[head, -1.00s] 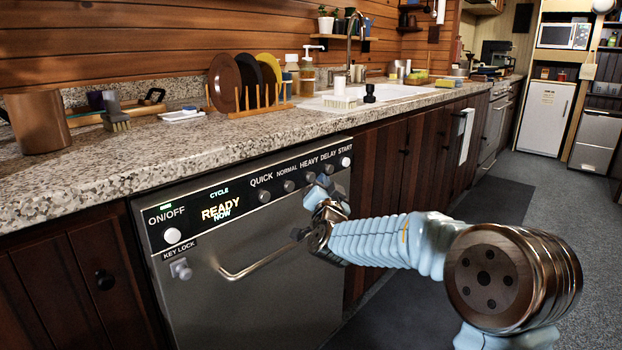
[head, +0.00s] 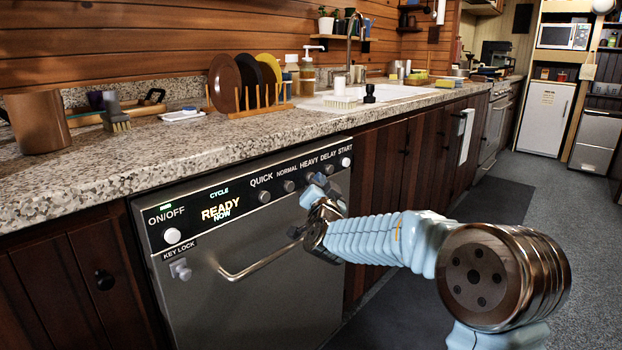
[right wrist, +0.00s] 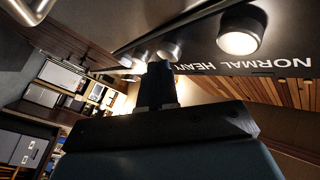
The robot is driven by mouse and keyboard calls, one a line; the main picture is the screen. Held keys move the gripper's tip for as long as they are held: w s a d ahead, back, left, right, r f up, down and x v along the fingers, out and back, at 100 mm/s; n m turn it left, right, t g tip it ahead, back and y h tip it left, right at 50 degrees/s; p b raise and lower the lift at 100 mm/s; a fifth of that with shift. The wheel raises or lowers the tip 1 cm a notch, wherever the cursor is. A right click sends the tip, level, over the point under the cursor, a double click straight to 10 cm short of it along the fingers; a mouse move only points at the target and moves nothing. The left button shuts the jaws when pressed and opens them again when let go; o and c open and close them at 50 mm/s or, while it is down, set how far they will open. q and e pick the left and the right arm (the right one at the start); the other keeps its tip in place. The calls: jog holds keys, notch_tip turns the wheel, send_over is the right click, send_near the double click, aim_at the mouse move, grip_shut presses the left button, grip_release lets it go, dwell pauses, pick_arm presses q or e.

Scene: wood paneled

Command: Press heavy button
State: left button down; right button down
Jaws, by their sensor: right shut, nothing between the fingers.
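The dishwasher's black control panel (head: 245,200) has a row of round buttons under the labels QUICK, NORMAL, HEAVY, DELAY and START. The HEAVY button (head: 310,178) is a small grey knob, third in that row. My right gripper (head: 318,182) is shut and empty, its dark fingertips right by the HEAVY button. In the right wrist view, the fingertips (right wrist: 158,78) point at a round button (right wrist: 168,50) near the HEAVY lettering, with a larger lit button (right wrist: 240,30) nearer. I cannot tell whether they touch. My left gripper is not in view.
A curved metal handle (head: 250,262) sticks out from the dishwasher door below the panel. The granite counter edge (head: 190,165) overhangs above. A key lock (head: 180,269) is at the left. Open floor (head: 540,225) lies to the right.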

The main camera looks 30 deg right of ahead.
jog(key=shift+w+a, duration=0.1)
jog(key=shift+w, duration=0.1)
jog(key=shift+s, duration=0.1)
jog(key=shift+s+d+b, duration=0.35)
jog(key=shift+s+b, duration=0.15)
jog(key=shift+s, duration=0.3)
jog(key=s+d+b, duration=0.2)
jog(key=s, duration=0.3)
jog(key=shift+s+d, duration=0.15)
jog(key=shift+s, duration=0.15)
dwell(0.6)
